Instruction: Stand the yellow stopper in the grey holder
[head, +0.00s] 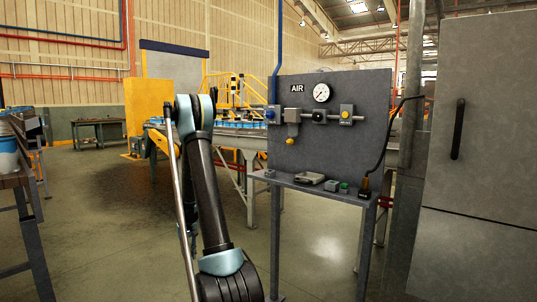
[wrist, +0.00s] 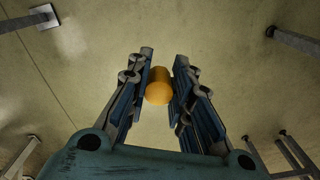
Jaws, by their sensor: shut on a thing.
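The yellow stopper (wrist: 159,86) is a short orange-yellow cylinder in the wrist view. My gripper (wrist: 160,78) is shut on it, with one finger at each side, and bare floor shows beyond. In the head view my arm reaches forward left of the panel shelf, and its links hide the gripper and the stopper. I cannot clearly make out the grey holder; several small items lie on the grey shelf (head: 325,191), among them a small grey block (head: 332,185), but I cannot tell whether one is the holder.
A grey upright panel (head: 345,100) carries a gauge (head: 321,92) and air fittings above the shelf. A tall grey cabinet (head: 480,130) stands at right. A roller conveyor (head: 240,127) runs behind.

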